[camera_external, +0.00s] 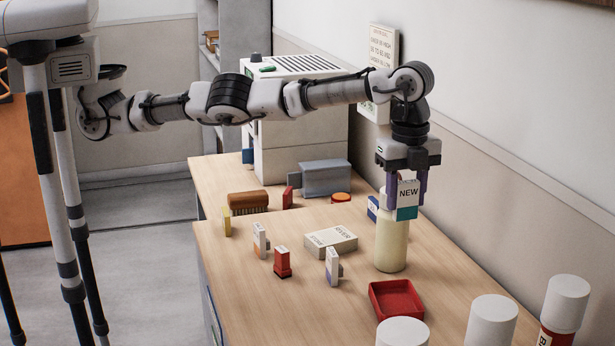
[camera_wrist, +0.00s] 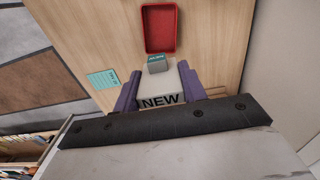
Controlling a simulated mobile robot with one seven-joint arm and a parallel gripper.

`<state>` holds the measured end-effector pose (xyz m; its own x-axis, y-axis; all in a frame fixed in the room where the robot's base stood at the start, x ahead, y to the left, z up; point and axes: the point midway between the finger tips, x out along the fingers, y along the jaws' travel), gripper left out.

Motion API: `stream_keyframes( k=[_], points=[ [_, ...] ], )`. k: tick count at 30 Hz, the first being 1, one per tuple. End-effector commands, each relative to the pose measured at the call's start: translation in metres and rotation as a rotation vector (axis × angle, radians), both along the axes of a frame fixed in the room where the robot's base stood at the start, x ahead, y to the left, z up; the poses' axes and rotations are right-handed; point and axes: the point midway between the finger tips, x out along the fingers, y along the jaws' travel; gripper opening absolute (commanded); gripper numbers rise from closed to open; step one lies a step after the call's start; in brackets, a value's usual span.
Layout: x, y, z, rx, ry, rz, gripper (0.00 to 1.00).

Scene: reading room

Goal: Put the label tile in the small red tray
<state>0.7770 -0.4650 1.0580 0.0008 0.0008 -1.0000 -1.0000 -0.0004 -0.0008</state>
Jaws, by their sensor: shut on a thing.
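My gripper (camera_external: 405,200) is shut on the label tile (camera_external: 408,198), a white piece marked "NEW" with a teal lower end. It is held up off the table, upright in the external view. In the wrist view the tile (camera_wrist: 160,98) sits between my purple fingers (camera_wrist: 158,92). The small red tray (camera_external: 397,299) lies on the table, in front of and below my gripper. It looks empty in the wrist view (camera_wrist: 161,29), just beyond the tile. A cream bottle (camera_external: 392,245) appears directly below the tile in the external view; I cannot tell whether they touch.
White-capped containers (camera_external: 492,320) stand at the front right. Several small upright pieces (camera_external: 282,262) and a flat white box (camera_external: 331,240) lie left of the bottle. A teal card (camera_wrist: 103,79) lies left of my fingers in the wrist view. A wall (camera_external: 500,170) runs along the right.

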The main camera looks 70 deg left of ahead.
Motion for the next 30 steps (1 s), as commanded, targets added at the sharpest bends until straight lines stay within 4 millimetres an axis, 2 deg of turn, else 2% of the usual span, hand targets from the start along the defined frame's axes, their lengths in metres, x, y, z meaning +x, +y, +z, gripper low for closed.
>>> stream_keyframes(
  k=[18,30],
  points=[
    [0.000,0.001,-0.134,0.002,0.002,-0.002,0.15],
    [0.000,0.001,-0.175,0.003,0.003,0.000,0.15]
  ],
)
